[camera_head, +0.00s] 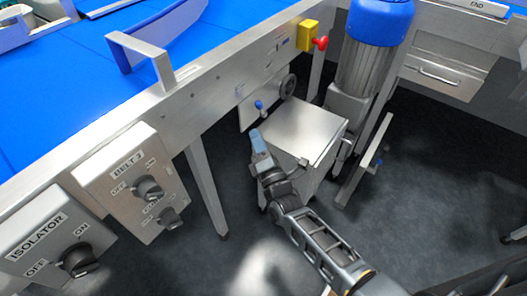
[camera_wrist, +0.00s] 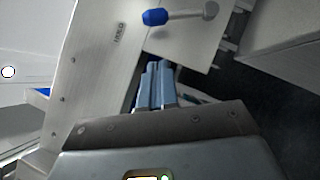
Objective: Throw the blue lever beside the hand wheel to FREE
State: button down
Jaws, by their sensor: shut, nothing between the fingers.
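The blue lever (camera_head: 260,105) sits on a steel plate on the side of the belt frame, just left of the dark hand wheel (camera_head: 287,86). In the wrist view the lever's blue knob (camera_wrist: 155,17) is at the left end of a metal rod, with its pivot at the right. My gripper (camera_head: 257,138) is shut and empty, below the lever in the head view. In the wrist view its fingertips (camera_wrist: 157,66) are apart from the knob, below it.
A steel cabinet (camera_head: 305,128) stands close right of my gripper. A yellow box with a red knob (camera_head: 308,37) is above the wheel. The BELT 3 panel (camera_head: 128,178) and ISOLATOR panel (camera_head: 45,240) are at the left. A blue-topped motor (camera_head: 380,20) stands behind the cabinet.

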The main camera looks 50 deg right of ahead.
aim_at(260, 108)
jog(key=shift+w+d+r, duration=0.4)
jog(key=shift+w+d, duration=0.05)
jog(key=shift+d, duration=0.3)
jog(key=shift+w+d+r, duration=0.4)
jog(key=shift+d+r, duration=0.05)
jog(key=shift+d, duration=0.25)
jog(key=shift+w+d+r, duration=0.4)
jog(key=shift+w+d, duration=0.05)
jog(key=shift+d, duration=0.3)
jog(key=shift+r+p, duration=0.15)
jog(key=shift+p, duration=0.3)
